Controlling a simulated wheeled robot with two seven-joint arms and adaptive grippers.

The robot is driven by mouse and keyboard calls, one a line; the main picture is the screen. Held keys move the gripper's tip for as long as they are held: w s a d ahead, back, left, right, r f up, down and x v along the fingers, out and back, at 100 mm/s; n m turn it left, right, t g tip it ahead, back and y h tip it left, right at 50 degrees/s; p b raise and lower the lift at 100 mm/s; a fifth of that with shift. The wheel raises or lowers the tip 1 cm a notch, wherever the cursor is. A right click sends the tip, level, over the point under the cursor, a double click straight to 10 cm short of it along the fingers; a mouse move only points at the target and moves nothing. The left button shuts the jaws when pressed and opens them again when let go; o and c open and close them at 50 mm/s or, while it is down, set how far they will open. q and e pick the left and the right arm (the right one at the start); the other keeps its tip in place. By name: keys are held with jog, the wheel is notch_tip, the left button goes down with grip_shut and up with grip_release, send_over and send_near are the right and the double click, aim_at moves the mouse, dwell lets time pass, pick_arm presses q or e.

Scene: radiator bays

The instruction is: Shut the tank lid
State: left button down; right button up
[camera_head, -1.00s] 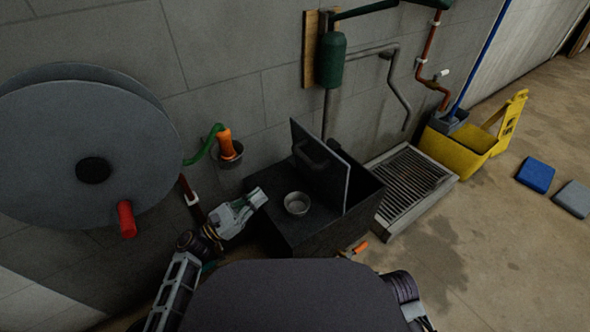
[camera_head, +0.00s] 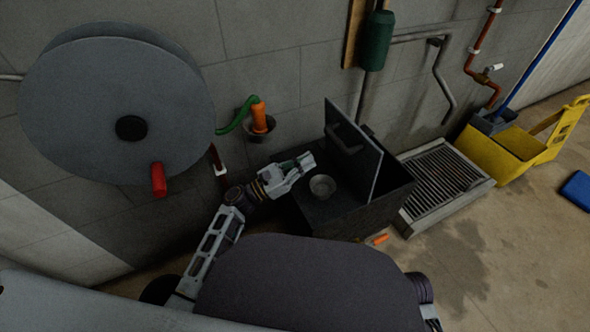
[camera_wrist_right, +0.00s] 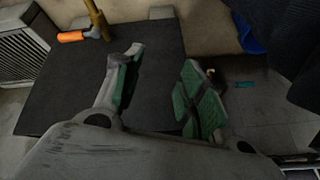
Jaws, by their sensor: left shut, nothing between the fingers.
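A small round metal bowl (camera_head: 322,186) sits on the tank's dark top, left of the lid. My left gripper (camera_head: 306,161) is shut and empty, above the tank's left part, on the handle side of the lid and apart from it. My right gripper (camera_wrist_right: 163,68) shows in the right wrist view, open with nothing between its fingers, over a dark flat panel (camera_wrist_right: 60,100). The head view does not show its fingers.
A large grey reel (camera_head: 90,100) with a red handle is on the wall at left. An orange nozzle (camera_head: 259,118) sits in a wall holder. A floor grate (camera_head: 440,182) and yellow bucket (camera_head: 495,152) are right of the tank.

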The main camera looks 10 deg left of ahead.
pick_arm(q)
jog(key=b+x, duration=0.1)
jog(key=x, duration=0.5)
jog(key=shift+w+d, duration=0.15)
jog(key=shift+d, duration=0.05)
pick_arm(e)
jog(key=shift+s+a+f, duration=0.15)
jog(key=shift+a+f, duration=0.05)
jog(key=shift+f, duration=0.7)
jog(key=shift+s+a+f, duration=0.15)
jog(key=shift+f, duration=0.75)
pick_arm(q)
jog(key=shift+r, duration=0.1)
pick_arm(e)
jog(key=shift+w+r+t, duration=0.3)
